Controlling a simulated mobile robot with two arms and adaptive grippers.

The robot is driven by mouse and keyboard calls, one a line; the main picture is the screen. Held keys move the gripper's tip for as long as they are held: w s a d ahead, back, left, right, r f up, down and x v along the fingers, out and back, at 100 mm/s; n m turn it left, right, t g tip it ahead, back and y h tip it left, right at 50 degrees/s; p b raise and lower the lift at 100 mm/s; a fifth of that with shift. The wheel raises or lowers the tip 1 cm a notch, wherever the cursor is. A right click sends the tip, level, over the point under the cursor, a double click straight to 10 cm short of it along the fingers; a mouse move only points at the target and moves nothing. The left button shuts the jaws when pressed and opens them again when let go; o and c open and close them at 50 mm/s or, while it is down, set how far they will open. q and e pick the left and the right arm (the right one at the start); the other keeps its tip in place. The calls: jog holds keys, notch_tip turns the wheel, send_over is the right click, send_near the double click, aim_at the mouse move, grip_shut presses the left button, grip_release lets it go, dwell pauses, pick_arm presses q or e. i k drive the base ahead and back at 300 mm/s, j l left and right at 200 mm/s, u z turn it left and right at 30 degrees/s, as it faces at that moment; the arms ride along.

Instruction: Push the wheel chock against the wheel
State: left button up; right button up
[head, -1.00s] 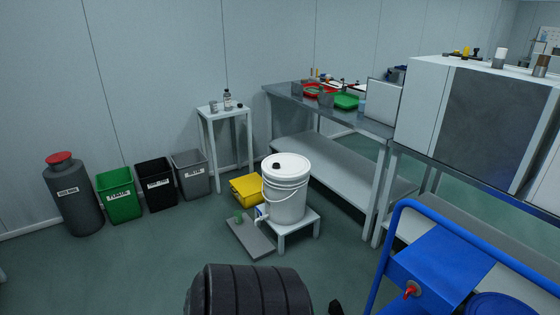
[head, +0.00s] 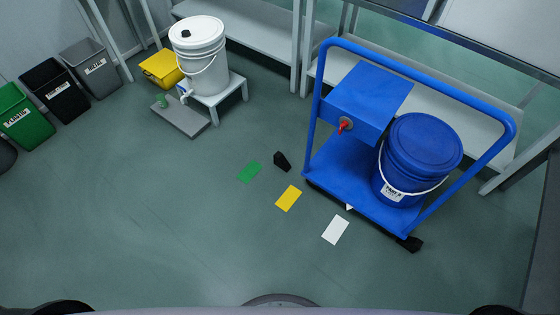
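A small black wedge, the wheel chock (head: 282,160), lies on the green floor left of a blue cart (head: 338,166). It is apart from the cart, with bare floor between them. The cart's wheels are mostly hidden under its blue deck; a little black shows under its left edge. Another low black shape (head: 409,243) sits at the cart's near right corner; I cannot tell whether it is a wheel or a second chock. Neither of my grippers is in view.
Green (head: 250,171), yellow (head: 289,198) and white (head: 335,230) floor markers lie left of the cart. The cart carries a blue bucket (head: 424,150). A white bucket (head: 199,55) stands on a low stand at the back. The floor at front left is clear.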

aim_at(280, 160)
jog(key=i+j+z, duration=0.1)
jog(key=i+j, duration=0.25)
jog(key=i+j+z, duration=0.15)
jog(key=i+j, duration=0.2)
jog(key=i+j+z, duration=0.1)
jog(key=i+j, duration=0.2)
jog(key=j, duration=0.25)
